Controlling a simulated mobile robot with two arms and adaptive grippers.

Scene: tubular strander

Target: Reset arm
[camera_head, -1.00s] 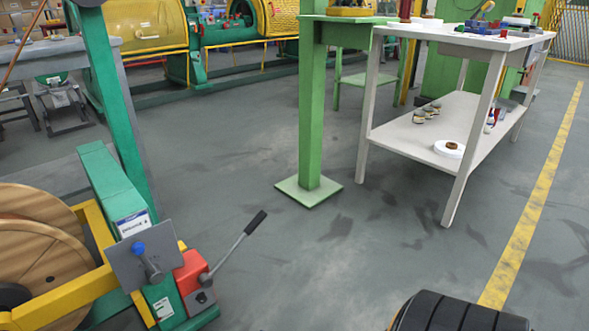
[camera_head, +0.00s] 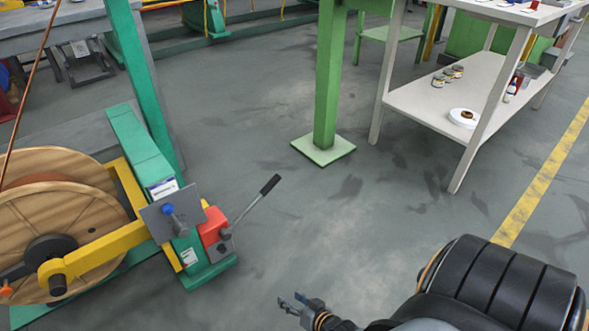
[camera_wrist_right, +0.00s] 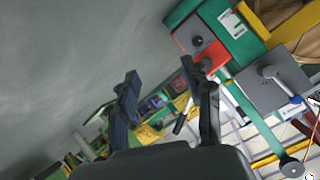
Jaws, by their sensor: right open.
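My right arm comes in at the bottom right of the head view, with its black padded link in front of the camera. My right gripper (camera_head: 289,303) is low over the grey floor, with its fingers pointing left and apart. In the right wrist view the gripper (camera_wrist_right: 165,85) also shows, its two dark fingers spread with nothing between them. My left arm and left gripper are not in either view now.
A green stand (camera_head: 147,165) with a wooden reel (camera_head: 60,215), red block and black-handled lever (camera_head: 255,203) is at left. A green post (camera_head: 328,90) and white shelf table (camera_head: 430,105) stand beyond. Open floor (camera_head: 300,225) lies between.

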